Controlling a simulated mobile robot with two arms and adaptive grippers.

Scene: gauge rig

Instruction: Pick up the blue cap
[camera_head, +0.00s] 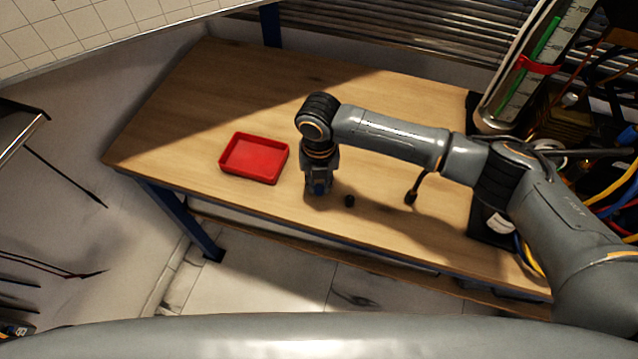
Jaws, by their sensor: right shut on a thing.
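My right arm reaches in from the right over the wooden table, and its gripper (318,192) points down just right of the red tray. It is shut on a small blue thing that I take to be the blue cap (320,187). The fingers hide most of the cap, and I cannot tell whether it touches the tabletop. My left gripper is not in view.
The empty red tray (254,175) lies on the wooden table (215,95). The gauge (530,70) and cables crowd the right end. The table's far left is clear.

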